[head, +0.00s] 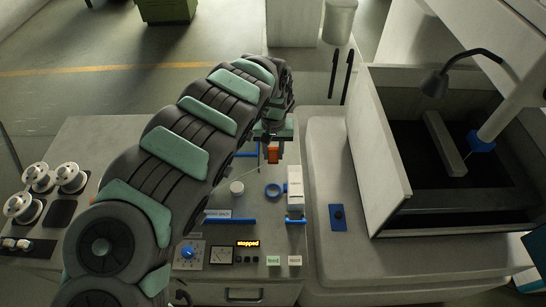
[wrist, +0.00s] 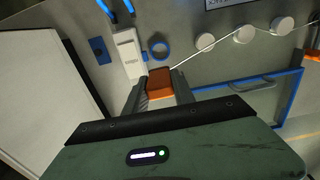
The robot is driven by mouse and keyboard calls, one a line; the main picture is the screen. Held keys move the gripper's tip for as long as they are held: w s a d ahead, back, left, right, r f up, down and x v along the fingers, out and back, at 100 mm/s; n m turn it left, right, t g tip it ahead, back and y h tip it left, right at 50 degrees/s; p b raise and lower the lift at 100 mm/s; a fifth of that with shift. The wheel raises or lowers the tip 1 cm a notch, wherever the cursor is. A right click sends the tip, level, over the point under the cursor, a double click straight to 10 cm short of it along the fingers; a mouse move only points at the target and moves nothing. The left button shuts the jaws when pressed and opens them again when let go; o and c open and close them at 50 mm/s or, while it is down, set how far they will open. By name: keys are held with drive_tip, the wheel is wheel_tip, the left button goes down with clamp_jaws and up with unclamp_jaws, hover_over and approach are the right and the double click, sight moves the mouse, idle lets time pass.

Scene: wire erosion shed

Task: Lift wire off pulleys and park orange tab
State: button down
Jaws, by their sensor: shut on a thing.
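My gripper (wrist: 161,88) is shut on the orange tab (wrist: 159,82), with one dark finger on each side of it. In the head view the tab (head: 273,153) hangs below my gripper (head: 271,146), beyond the blue ring. A thin pale wire (wrist: 185,60) runs from beside the tab up and right past the white round pulleys (wrist: 243,34). I cannot tell whether it sits in their grooves. One white disc (head: 237,187) shows in the head view; my arm hides the others. A blue ring (wrist: 160,51) lies beyond the tab in the wrist view.
A white block (head: 295,188) stands right of the ring. A blue bar (head: 230,221) borders the near side of the work area. The control panel's display (head: 248,244) reads "stopped". A walled tank (head: 385,150) stands at right; several spools (head: 38,178) are at left.

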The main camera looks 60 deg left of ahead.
sight(271, 162)
drive_tip(key=shift+r, duration=0.65)
drive_tip(key=shift+f+b, duration=1.05)
drive_tip(key=shift+f, duration=1.65)
drive_tip(key=shift+f, duration=0.15)
drive_tip(key=shift+f, duration=0.5)
drive_tip(key=shift+s, duration=0.1)
drive_tip(key=shift+s+a+r, duration=0.1)
drive_tip(key=shift+s, duration=0.15)
drive_tip(key=s+a+p, duration=0.2)
drive_tip(key=s+a, duration=0.4)
drive_tip(key=s, duration=0.7)
drive_tip(key=shift+s, duration=0.25)
drive_tip(key=shift+a, duration=0.1)
